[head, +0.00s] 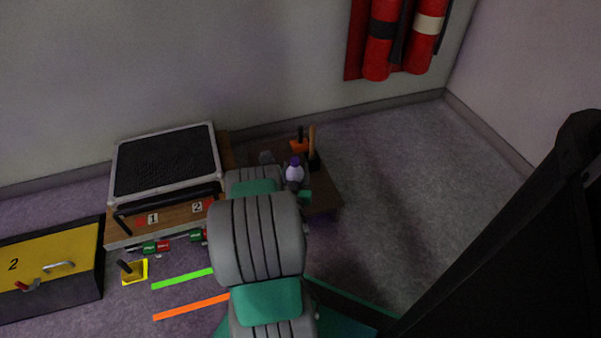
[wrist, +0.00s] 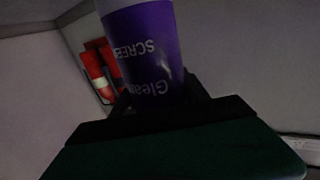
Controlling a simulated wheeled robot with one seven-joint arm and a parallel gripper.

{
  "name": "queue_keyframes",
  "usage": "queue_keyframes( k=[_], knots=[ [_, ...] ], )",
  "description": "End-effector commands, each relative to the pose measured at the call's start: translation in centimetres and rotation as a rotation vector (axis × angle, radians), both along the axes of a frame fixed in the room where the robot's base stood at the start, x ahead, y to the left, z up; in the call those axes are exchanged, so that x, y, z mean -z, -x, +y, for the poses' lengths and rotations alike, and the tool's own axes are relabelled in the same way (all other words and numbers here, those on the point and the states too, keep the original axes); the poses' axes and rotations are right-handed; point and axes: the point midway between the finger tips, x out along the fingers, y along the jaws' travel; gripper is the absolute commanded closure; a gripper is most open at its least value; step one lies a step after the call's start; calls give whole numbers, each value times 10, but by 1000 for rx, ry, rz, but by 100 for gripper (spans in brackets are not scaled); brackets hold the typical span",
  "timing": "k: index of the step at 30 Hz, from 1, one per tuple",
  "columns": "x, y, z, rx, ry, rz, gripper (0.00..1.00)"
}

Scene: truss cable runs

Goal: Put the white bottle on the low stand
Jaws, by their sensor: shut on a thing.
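The white bottle (head: 294,172) with purple on it shows just past the end of my arm in the head view. In the wrist view its purple label (wrist: 153,45) fills the top middle, with white above. My gripper (wrist: 155,108) is shut on the bottle; in the head view my arm hides most of the gripper. A low brown wooden stand (head: 322,195) lies under and around the bottle in the head view. I cannot tell whether the bottle touches it.
A wooden-handled tool (head: 312,147) and an orange object (head: 299,145) stand at the stand's back. A mesh-topped box (head: 165,160) is left of my arm, with a yellow-topped case (head: 50,255) farther left. Red extinguishers (head: 381,40) hang on the wall. The floor right of the stand is clear.

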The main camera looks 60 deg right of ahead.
Motion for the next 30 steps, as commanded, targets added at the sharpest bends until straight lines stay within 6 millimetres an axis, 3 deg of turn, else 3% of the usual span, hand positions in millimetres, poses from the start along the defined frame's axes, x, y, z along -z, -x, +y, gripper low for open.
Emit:
queue_keyframes(
  k=[6, 15, 24, 27, 30],
  knots=[
    [20, -5, -34, 2, -2, 1, 100],
    [64, -11, -68, 0, -2, 2, 100],
    [77, -14, -80, 0, -1, 2, 100],
    [103, -14, -79, -1, -3, 2, 100],
    [108, -14, -80, -1, -1, 1, 100]
  ],
)
